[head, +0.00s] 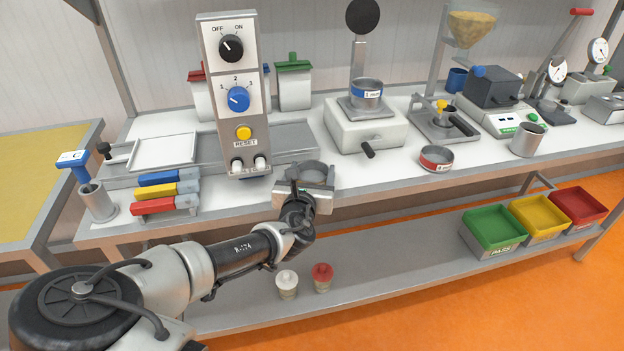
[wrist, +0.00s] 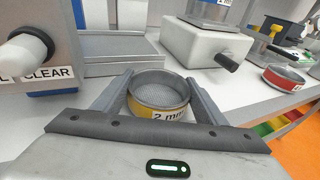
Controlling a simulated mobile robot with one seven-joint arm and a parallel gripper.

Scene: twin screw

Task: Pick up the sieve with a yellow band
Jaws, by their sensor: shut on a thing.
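The sieve with a yellow band (wrist: 158,111) is a round metal ring with mesh inside and a "2 mm" label, seen in the wrist view. My gripper (wrist: 155,95) is shut on it, one finger on each side of the ring. In the head view the sieve (head: 313,170) sits between the fingers of my gripper (head: 306,178) at the bench's front edge; its yellow band is hidden there. I cannot tell whether the sieve touches the bench top.
A control panel (head: 233,100) stands just left of my gripper. A red-banded sieve (head: 436,158) lies to the right, and a blue-banded one (head: 366,94) sits on a white shaker (head: 365,128) behind. Bench top between my gripper and the red-banded sieve is clear.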

